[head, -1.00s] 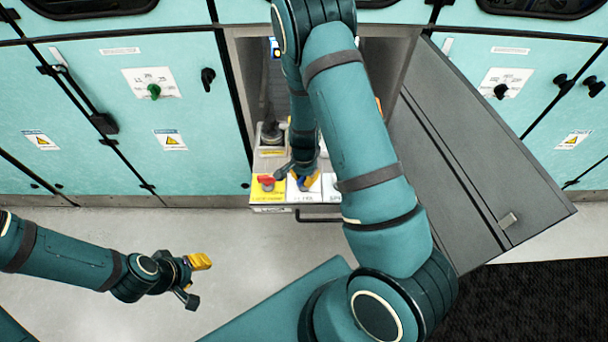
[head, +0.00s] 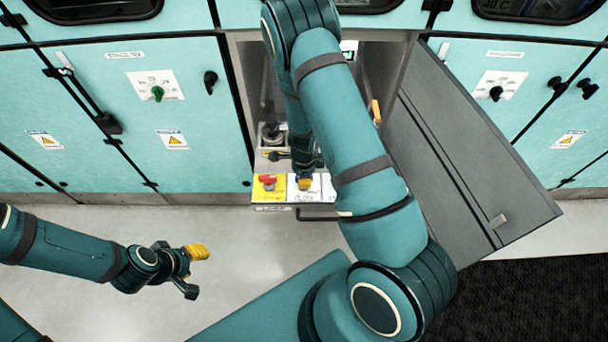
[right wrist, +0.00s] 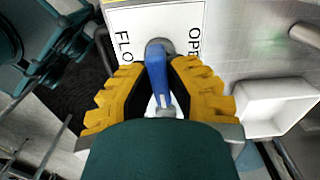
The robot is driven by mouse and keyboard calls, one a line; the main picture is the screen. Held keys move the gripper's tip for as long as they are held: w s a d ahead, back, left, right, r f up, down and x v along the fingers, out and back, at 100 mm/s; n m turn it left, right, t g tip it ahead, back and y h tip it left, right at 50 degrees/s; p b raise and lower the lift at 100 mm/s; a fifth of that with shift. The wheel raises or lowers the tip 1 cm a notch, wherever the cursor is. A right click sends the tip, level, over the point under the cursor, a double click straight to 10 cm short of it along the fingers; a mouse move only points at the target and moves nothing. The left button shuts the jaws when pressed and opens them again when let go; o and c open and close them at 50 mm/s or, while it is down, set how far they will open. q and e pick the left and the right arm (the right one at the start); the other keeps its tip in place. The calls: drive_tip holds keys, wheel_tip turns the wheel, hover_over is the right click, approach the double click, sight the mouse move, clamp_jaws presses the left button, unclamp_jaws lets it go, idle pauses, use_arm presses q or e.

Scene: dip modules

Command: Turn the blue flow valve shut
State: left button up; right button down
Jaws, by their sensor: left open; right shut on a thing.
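The blue flow valve (right wrist: 157,72) is a blue lever handle on a white plate (right wrist: 182,20) lettered "FLO" and "OPE", partly cut off, in the right wrist view. My right gripper (right wrist: 160,95) has its yellow fingers on either side of the handle and is shut on it. In the head view my right gripper (head: 305,180) is at the white panel section, mostly hidden by my own arm. My left gripper (head: 192,270) is open and empty over the floor at the lower left, well away from the panel.
A red knob (head: 267,181) on a yellow plate sits just left of the valve. A grey door (head: 470,170) stands open at the right of the cabinet recess. A white open box (right wrist: 275,108) is beside the valve plate. Teal cabinets (head: 120,110) line the back.

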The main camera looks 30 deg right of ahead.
drive_tip(key=shift+m, duration=0.5)
drive_tip(key=c, duration=0.9)
unclamp_jaws()
drive_tip(key=shift+c, duration=0.2)
drive_tip(key=shift+r, duration=0.1)
drive_tip(key=shift+r, duration=0.35)
wheel_tip(320, 180, up, 11)
